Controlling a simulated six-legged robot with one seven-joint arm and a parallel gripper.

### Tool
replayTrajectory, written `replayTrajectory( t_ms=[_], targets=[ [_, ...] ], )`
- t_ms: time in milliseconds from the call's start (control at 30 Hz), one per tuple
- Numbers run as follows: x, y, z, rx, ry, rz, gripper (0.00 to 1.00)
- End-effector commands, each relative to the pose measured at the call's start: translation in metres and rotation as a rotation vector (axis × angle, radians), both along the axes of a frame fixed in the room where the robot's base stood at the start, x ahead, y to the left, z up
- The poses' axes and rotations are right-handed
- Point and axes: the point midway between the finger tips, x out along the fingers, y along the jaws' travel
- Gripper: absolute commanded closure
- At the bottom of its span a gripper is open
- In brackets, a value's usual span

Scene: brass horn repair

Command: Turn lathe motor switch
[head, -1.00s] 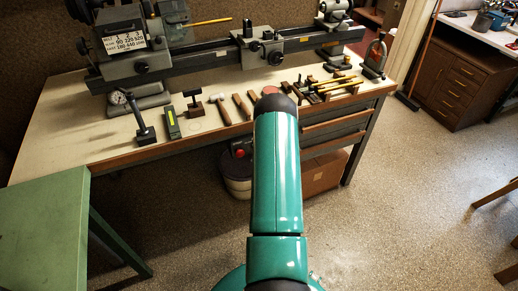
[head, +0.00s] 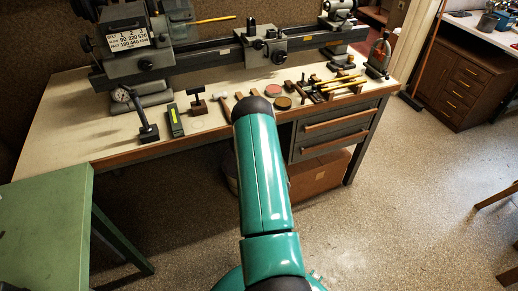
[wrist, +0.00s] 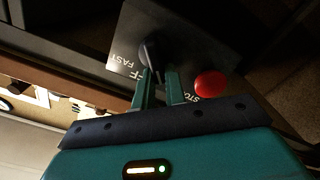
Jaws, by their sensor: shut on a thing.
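The lathe motor switch is a dark lever-like knob (wrist: 148,52) on a black panel (wrist: 195,35) with white lettering, of which "FAST" is readable. A round red stop button (wrist: 210,84) sits to its right in the wrist view. My gripper (wrist: 159,76) is shut on the knob, its two teal fingers at the knob's lower end. In the head view my own arm hides the panel, the switch and the gripper. The lathe (head: 200,58) stands on the bench at the back.
The workbench (head: 75,115) holds a dial gauge on a stand (head: 147,131), several hand tools and round tins (head: 275,91) near its front edge. A green table (head: 45,220) stands at left. The floor at right is open.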

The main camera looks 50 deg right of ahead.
Motion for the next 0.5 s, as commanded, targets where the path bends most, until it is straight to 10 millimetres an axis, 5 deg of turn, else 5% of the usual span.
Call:
replayTrajectory(
  t_ms=[267,300,367,500],
  targets=[
    [-0.0022,0.0002,-0.0013,0.002,0.003,-0.002,1.00],
    [-0.0022,0.0002,-0.0013,0.002,0.003,-0.002,0.81],
    [-0.0020,0.0002,-0.0013,0.002,0.003,-0.002,0.70],
    [-0.0013,0.0002,-0.0009,0.002,0.001,-0.001,0.65]
  ],
)
